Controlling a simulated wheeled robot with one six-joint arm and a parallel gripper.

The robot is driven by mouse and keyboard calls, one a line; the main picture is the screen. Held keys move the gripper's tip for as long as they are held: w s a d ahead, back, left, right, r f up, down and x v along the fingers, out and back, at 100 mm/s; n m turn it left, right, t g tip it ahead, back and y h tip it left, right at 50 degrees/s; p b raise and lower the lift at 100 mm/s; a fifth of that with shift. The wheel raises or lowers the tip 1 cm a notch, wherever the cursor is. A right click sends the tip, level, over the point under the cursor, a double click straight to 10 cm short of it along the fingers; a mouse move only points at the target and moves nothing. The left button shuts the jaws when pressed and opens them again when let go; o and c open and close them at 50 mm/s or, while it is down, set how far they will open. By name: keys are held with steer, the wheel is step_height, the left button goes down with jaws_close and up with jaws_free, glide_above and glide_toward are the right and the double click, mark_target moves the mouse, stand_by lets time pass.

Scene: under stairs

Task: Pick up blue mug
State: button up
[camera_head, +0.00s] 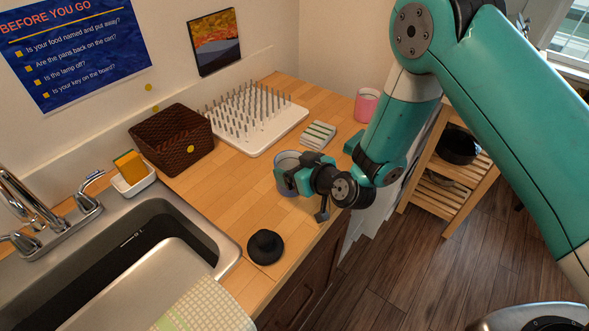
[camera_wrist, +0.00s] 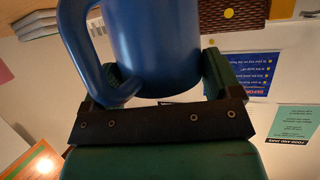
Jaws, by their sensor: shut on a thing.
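The blue mug (camera_wrist: 155,45) fills the top middle of the wrist view, with its handle (camera_wrist: 85,45) on the left. My gripper (camera_wrist: 160,75) has a finger on either side of the mug and is shut on it. In the head view my gripper (camera_head: 293,176) is over the wooden counter near its front edge, and the mug (camera_head: 286,160) shows partly behind the fingers. Much of the mug is hidden there, and I cannot tell whether its base touches the counter.
A white peg drying rack (camera_head: 270,135) and brown basket (camera_head: 172,143) stand behind. A striped stack (camera_head: 318,135) and pink mug (camera_head: 367,104) are farther right. A black round object (camera_head: 265,246) lies nearer, by the sink (camera_head: 225,255). Bare counter (camera_head: 222,195) lies left of my gripper.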

steer(key=shift+r, duration=0.15)
step_height(320, 180, up, 20)
steer(key=b, duration=0.3)
steer(key=shift+f, duration=0.2)
stand_by(0.6)
stand_by(0.3)
